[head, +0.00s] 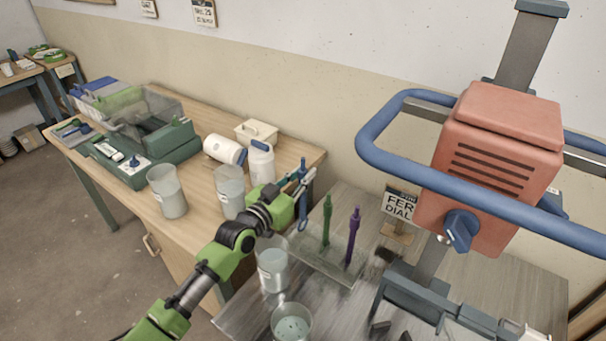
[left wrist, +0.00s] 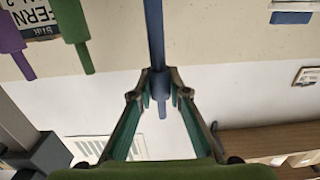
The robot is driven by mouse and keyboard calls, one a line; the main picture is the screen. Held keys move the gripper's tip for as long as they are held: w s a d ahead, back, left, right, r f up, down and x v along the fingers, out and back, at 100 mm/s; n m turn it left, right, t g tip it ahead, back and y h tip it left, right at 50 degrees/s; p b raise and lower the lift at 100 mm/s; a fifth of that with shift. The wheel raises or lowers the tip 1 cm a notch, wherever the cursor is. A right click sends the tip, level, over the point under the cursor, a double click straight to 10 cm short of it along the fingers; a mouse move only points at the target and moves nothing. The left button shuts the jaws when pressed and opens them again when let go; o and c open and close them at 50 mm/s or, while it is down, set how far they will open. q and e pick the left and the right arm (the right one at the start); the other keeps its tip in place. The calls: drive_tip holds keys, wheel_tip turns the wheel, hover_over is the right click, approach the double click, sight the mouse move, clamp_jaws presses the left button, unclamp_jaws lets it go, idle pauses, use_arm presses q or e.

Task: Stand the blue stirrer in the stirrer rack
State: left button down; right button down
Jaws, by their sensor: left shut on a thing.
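My left gripper (head: 303,181) is shut on the blue stirrer (head: 302,216), which hangs nearly upright. In the left wrist view the blue stirrer (left wrist: 155,38) runs between the two fingertips (left wrist: 160,82). The stirrer rack (head: 340,276) is a clear, greyish piece on the grey bench, just right of and below the gripper. A green stirrer (head: 326,222) and a purple stirrer (head: 352,238) stand in it. The blue stirrer's lower end is at the rack's left side in the picture; I cannot tell whether it touches. My right gripper is not in view.
Clear buckets stand left of and below the rack, one (head: 272,270) close by and another (head: 292,322) at the front. A red mixer (head: 500,165) with a blue rail rises at right. A sign (head: 400,203) stands behind the rack.

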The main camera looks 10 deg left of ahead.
sight(301, 197)
use_arm(q)
drive_tip(key=shift+f+b, duration=2.9)
drive_tip(key=shift+f, duration=0.65)
drive_tip(key=c, duration=1.8)
unclamp_jaws()
drive_tip(key=shift+c, duration=0.2)
